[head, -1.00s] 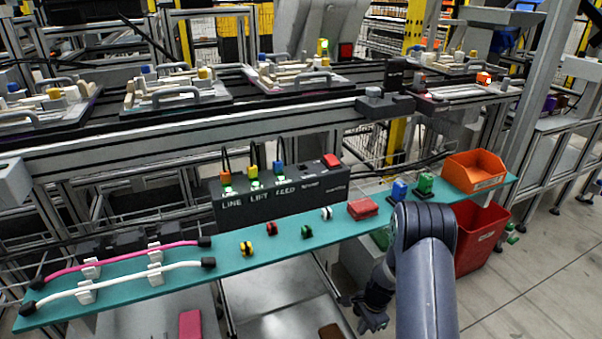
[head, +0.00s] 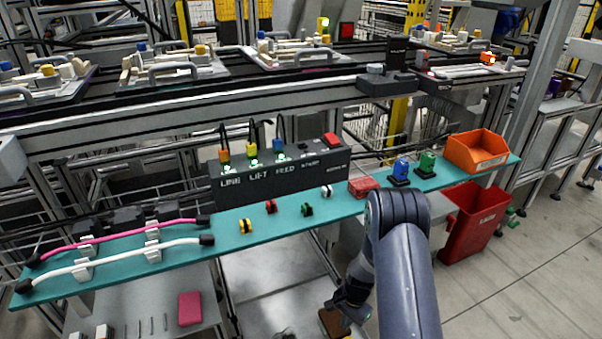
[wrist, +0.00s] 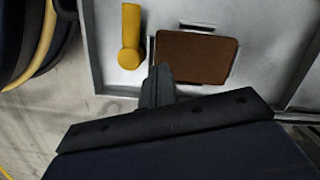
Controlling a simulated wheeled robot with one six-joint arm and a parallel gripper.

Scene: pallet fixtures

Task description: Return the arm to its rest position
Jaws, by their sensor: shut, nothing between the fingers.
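My arm (head: 405,270) rises from the lower right and bends down in front of the green shelf. My gripper (head: 350,312) hangs low, below the shelf's front edge, above a grey lower tray. In the wrist view my gripper (wrist: 158,85) shows its dark fingers together, with nothing held. The fingertips point between a yellow cylindrical object (wrist: 130,38) and a brown rectangular pad (wrist: 196,57).
The green shelf (head: 240,262) carries cables, small coloured parts, a red block (head: 363,187) and an orange bin (head: 477,152). A black control box (head: 280,172) stands behind it. A red bin (head: 474,222) stands on the floor at right. Open floor lies at lower right.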

